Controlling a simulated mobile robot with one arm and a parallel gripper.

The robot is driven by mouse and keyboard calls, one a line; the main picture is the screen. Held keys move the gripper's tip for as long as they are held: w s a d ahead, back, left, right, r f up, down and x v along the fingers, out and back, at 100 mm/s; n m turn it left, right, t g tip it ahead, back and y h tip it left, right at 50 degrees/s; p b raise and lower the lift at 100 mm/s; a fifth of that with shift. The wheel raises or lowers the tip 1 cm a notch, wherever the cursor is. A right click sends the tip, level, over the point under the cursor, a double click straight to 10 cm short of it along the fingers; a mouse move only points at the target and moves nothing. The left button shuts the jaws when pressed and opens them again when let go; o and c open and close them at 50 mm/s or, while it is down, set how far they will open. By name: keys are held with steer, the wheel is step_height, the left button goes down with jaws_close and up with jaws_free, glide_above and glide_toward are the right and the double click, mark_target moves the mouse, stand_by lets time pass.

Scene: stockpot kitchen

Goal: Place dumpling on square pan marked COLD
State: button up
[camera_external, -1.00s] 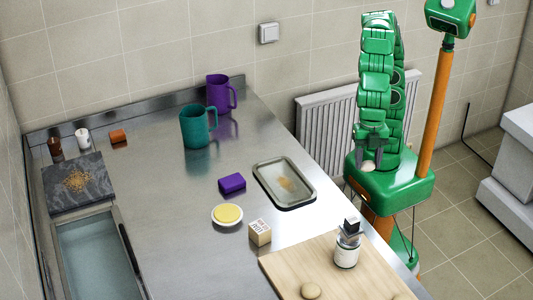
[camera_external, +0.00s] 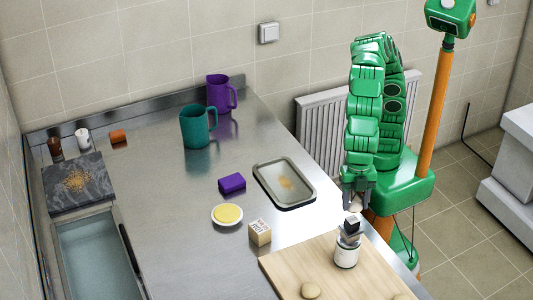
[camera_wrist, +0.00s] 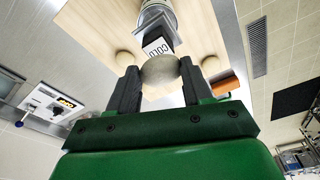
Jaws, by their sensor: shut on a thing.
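My gripper (camera_external: 356,203) is shut on a pale round dumpling (camera_wrist: 160,70), held between the two dark fingers (camera_wrist: 160,88) in the wrist view. In the external view the dumpling shows small and pale just behind the jar's top block. A grey, rounded rectangular pan (camera_external: 264,184) with a brownish patch lies on the counter, left of my gripper. I see no readable marking on it.
A wooden board (camera_external: 290,265) carries the jar and more pale dumplings (camera_external: 311,290). A dark slab (camera_external: 60,200) lies far left.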

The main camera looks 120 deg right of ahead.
mark_target(355, 203)
steer(key=shift+w+a+f, duration=0.1)
steer(key=shift+w+f, duration=0.05)
steer(key=shift+f, duration=1.55)
steer(key=shift+f, duration=0.1)
steer(key=o, duration=1)
steer(key=r, duration=0.4)
steer(key=d+r, duration=0.1)
steer(key=r, duration=0.7)
steer(key=shift+s+d, duration=0.35)
